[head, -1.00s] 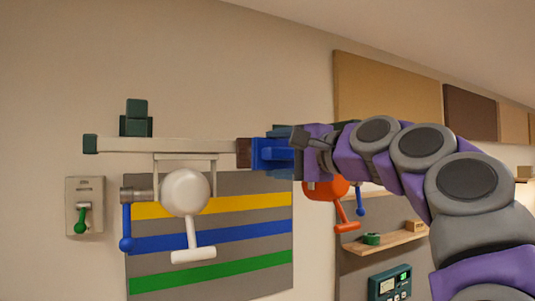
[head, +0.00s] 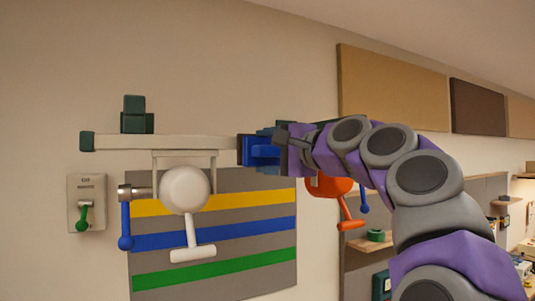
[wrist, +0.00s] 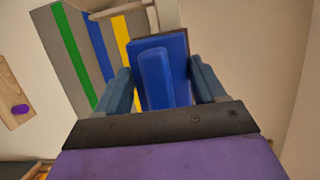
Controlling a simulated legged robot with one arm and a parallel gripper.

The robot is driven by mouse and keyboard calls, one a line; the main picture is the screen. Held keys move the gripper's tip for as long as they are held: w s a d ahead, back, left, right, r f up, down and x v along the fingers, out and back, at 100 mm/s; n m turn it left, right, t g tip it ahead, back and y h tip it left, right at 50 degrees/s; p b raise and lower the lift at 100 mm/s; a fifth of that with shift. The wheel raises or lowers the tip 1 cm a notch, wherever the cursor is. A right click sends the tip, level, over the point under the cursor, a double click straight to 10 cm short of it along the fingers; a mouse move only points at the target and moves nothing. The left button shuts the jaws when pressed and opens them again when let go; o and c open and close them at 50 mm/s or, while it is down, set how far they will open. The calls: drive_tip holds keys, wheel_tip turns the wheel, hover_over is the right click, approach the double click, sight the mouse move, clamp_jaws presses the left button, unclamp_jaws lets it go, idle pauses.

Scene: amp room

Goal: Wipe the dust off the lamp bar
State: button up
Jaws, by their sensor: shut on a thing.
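The lamp bar (head: 170,142) is a pale horizontal bar in the head view, with a dark green cap at its left end. My gripper (head: 268,150) is at the bar's right end, its fingers shut on a blue wiping block (head: 258,151). In the wrist view the blue block (wrist: 178,60) sits between the two blue-grey fingers of my gripper (wrist: 165,82). The block overlaps the bar's right end in the head view; I cannot tell whether they touch. The bar's surface behind the block is hidden, and no dust can be made out on its visible part.
A white round lamp (head: 185,189) with a T-handle hangs below the bar, beside a blue lever (head: 126,226). A switch box (head: 87,202) is on the wall at left. A striped panel (head: 265,262) is behind. An orange lamp (head: 330,184) and shelf (head: 372,243) are at right.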

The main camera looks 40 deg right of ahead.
sight(261, 146)
drive_tip(key=a, duration=0.6)
drive_tip(key=shift+w+a+r, duration=0.15)
drive_tip(key=shift+w+r, duration=0.1)
drive_tip(key=shift+r, duration=0.15)
drive_tip(key=d, duration=0.5)
drive_tip(key=shift+w+d+f, duration=0.1)
drive_tip(key=shift+d+f, duration=0.2)
drive_tip(key=shift+d, duration=0.1)
drive_tip(key=shift+d+p, duration=0.2)
drive_tip(key=shift+p, duration=0.15)
drive_tip(key=a, duration=0.2)
drive_tip(key=a+p, duration=0.1)
drive_tip(key=shift+r, duration=0.25)
drive_tip(key=shift+s+a+r, duration=0.1)
drive_tip(key=shift+s+r, duration=0.05)
drive_tip(key=shift+s, duration=0.3)
drive_tip(key=d, duration=0.2)
drive_tip(key=d+p, duration=0.1)
drive_tip(key=d, duration=0.4)
drive_tip(key=shift+s+d+f+p, duration=0.15)
drive_tip(key=shift+d+f+p, duration=0.2)
drive_tip(key=shift+d+f, duration=0.05)
drive_tip(key=a, duration=0.2)
drive_tip(key=a+p, duration=0.1)
drive_tip(key=shift+s+a+r, duration=0.2)
drive_tip(key=shift+s+r, duration=0.1)
drive_tip(key=shift+r, duration=0.1)
drive_tip(key=d+f+p, duration=0.1)
drive_tip(key=d, duration=0.6)
drive_tip(key=shift+s, duration=0.2)
